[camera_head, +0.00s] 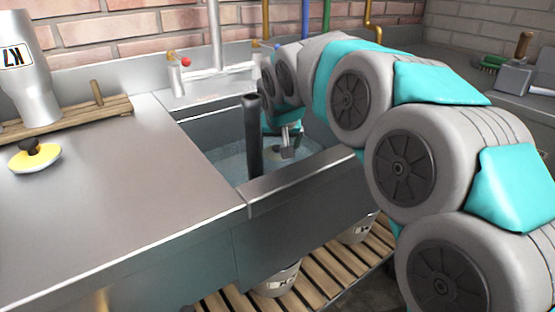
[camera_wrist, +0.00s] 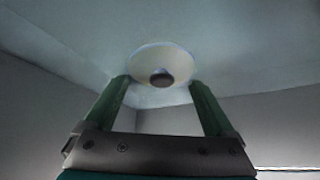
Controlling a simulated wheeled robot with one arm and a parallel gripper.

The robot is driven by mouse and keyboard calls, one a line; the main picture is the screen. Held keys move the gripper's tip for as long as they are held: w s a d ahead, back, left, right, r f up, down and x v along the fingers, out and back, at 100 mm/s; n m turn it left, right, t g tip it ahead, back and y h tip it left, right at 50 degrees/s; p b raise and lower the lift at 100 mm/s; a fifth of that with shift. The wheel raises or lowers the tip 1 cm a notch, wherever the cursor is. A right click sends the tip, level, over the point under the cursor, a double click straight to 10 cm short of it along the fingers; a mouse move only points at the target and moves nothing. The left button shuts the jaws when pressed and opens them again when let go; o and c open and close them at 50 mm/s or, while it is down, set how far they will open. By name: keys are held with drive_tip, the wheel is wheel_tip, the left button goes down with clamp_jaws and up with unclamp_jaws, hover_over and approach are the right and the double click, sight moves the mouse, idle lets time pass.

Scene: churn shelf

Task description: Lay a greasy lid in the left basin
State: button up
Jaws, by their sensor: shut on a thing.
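My gripper (camera_wrist: 160,88) reaches down into the water-filled basin (camera_head: 225,158), right of a dark upright pipe (camera_head: 253,135). In the wrist view its two green fingers are apart, shut on a pale round lid (camera_wrist: 145,63) with a dark knob (camera_wrist: 162,79). The lid lies between the fingertips, low in the basin; whether it touches the bottom I cannot tell. In the head view my gripper (camera_head: 288,146) mostly hides it. A second lid, yellow with a dark knob (camera_head: 35,160), lies on the steel counter at the left.
The steel counter (camera_head: 110,190) left of the basin is mostly clear. A wooden rack (camera_head: 100,110) and a metal churn (camera_head: 30,70) stand at its back. A tap (camera_head: 215,40) rises behind the basin. Buckets (camera_head: 277,282) stand below on slats. My arm hides the right side.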

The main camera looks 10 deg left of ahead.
sight(279, 153)
drive_tip(key=shift+f, duration=1.8)
drive_tip(key=o, duration=1.4)
drive_tip(key=v, duration=1.2)
drive_tip(key=shift+b, duration=0.3)
